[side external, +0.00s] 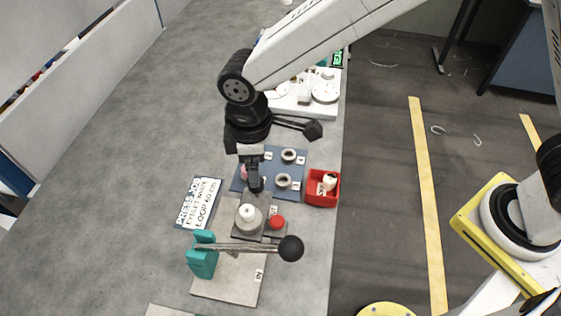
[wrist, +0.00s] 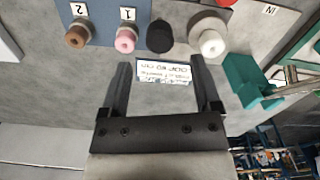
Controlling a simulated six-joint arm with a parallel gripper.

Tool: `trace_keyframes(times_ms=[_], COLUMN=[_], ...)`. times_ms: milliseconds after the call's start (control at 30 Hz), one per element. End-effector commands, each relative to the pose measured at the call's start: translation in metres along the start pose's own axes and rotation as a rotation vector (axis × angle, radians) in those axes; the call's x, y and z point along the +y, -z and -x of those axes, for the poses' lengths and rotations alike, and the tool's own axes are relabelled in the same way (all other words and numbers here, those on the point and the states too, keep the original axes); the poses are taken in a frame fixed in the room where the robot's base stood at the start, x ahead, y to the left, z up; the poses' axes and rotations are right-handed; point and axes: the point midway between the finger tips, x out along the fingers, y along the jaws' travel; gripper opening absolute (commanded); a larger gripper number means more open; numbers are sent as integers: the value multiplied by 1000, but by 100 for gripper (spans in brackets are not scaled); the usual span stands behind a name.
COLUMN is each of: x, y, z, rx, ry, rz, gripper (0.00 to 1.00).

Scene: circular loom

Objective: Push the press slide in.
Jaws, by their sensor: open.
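The press stands on a pale base plate (side external: 225,288) in the side view. It has a teal upright (side external: 202,258) and a lever with a black ball (side external: 291,248). A grey block (side external: 240,222), seemingly the press slide, sits behind the lever and carries a white-topped piece (side external: 248,212). That piece also shows in the wrist view (wrist: 211,42), beside a black round knob (wrist: 160,36). My gripper (side external: 255,187) points down just behind the block. In the wrist view its fingers (wrist: 162,63) are apart with nothing between them. Any contact with the slide cannot be told.
A blue mat (side external: 298,172) holds grey rings, with pink (wrist: 125,38) and brown (wrist: 78,35) pieces nearby. A red bin (side external: 322,195) stands right, near the table edge. A red button (side external: 277,222), an IN label (side external: 259,275) and a printed card (side external: 199,203) surround the press.

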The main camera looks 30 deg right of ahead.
Motion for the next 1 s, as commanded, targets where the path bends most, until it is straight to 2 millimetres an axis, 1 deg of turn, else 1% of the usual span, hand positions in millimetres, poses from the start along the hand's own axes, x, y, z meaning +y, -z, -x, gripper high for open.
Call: trace_keyframes(times_ms=[33, 200, 400, 600, 833, 867, 900, 967, 1000], x=[0, 0, 0, 0, 0, 0, 0, 0, 0], y=[-1, -1, 0, 0, 0, 0, 0, 0, 0], z=[-7, -28, -48, -56, -56, -56, -56, -56, -56], rx=[-4, -2, -2, 0, 0, 0, 0, 1, 1], ry=[1, 1, 1, 0, 0, 0, 0, 0, 0], rz=[0, -1, -1, -1, -1, -1, -1, -1, -1], gripper=[81, 81, 81, 81, 81, 78, 65, 46, 33])
